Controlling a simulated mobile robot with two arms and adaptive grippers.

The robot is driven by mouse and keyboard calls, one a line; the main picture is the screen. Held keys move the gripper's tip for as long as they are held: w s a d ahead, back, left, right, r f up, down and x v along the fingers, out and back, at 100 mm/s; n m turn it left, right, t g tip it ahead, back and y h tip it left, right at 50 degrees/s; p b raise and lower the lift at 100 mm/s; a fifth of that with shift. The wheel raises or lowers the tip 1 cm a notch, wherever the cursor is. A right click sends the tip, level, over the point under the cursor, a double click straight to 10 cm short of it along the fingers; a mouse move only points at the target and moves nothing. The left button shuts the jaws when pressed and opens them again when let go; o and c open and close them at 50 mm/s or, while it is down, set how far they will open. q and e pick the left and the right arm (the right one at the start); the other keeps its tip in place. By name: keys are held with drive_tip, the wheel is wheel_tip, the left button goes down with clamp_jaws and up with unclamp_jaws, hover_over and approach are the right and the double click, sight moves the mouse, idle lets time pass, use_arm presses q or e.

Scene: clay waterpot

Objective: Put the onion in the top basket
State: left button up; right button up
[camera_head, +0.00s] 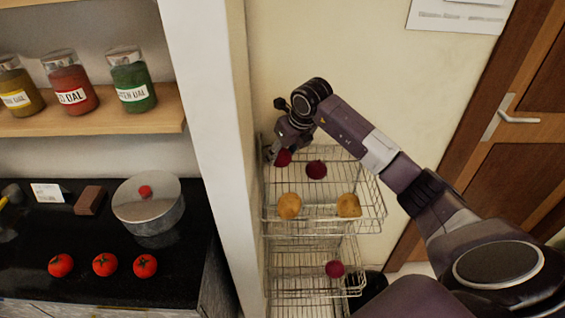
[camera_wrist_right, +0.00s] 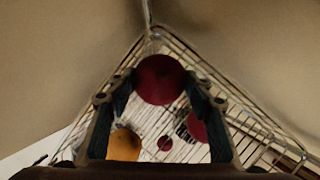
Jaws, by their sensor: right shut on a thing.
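My right gripper (camera_head: 280,152) is at the back left of the top wire basket (camera_head: 374,205), near the wall corner. It is shut on a dark red onion (camera_head: 283,158). In the right wrist view that onion (camera_wrist_right: 160,80) sits between the two fingertips, over the basket mesh. I cannot tell whether it touches the basket floor. A second red onion (camera_head: 316,169) lies in the top basket, to the right of the held one. Another onion (camera_head: 334,268) lies in a lower basket. My left gripper is not in view.
Two yellow-brown potatoes (camera_head: 289,205) (camera_head: 348,205) lie toward the front of the basket. A white wall edge (camera_head: 205,120) stands close on the left. Beyond it are a black counter with a steel pot (camera_head: 150,212) and several tomatoes. A wooden door (camera_head: 500,170) is at the right.

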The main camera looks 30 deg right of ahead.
sight(282, 166)
drive_tip(key=shift+s+f, duration=0.15)
drive_tip(key=shift+f, duration=0.1)
wheel_tip(282, 166, down, 4)
drive_tip(key=shift+r+p, duration=0.2)
drive_tip(key=shift+p, duration=0.35)
drive_tip(key=shift+f, duration=0.2)
drive_tip(key=shift+f, duration=0.15)
drive_tip(key=o, duration=0.9)
drive_tip(key=shift+o, duration=0.2)
